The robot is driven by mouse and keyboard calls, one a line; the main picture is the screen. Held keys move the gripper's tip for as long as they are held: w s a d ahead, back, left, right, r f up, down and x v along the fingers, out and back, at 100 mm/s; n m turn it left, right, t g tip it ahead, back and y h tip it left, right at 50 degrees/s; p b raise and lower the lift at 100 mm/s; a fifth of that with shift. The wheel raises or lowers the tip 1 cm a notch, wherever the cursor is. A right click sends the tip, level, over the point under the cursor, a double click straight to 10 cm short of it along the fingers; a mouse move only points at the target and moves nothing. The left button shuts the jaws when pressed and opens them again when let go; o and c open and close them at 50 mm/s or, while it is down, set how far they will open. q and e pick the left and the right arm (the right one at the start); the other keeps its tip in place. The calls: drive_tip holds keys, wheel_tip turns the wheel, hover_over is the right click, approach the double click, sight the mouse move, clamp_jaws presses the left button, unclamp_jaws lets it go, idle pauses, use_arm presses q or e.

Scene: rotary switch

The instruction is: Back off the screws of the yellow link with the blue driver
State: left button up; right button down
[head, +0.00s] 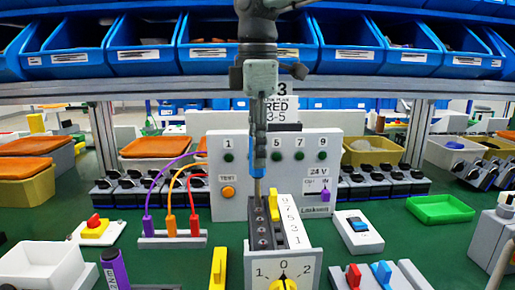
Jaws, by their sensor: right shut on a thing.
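My right gripper (259,112) comes down from the top centre, shut on the blue driver (260,158), which hangs upright. The driver's shaft points down onto the dark terminal strip on top of the rotary switch (302,262); whether its tip touches a screw is too small to tell. The yellow link (273,206) stands on the strip just right of the shaft. Several screw heads show along the strip, beside a label reading 9 7 5 3 1. The switch's front has a yellow knob (283,284) and a dial marked 0, 1, 2. My left gripper is not in view.
A grey test box (320,180) with numbered sockets stands right behind the switch. Purple, orange and red leads (171,215) stand at left. A white rocker switch (358,231) and a green tray (440,209) lie at right. Blue bins (352,58) hang above.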

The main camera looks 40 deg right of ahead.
idle(0.3)
drive_tip(key=shift+n+p, duration=0.3)
drive_tip(key=shift+n, duration=2)
drive_tip(key=shift+n+p, duration=0.55)
drive_tip(key=shift+n, duration=1.75)
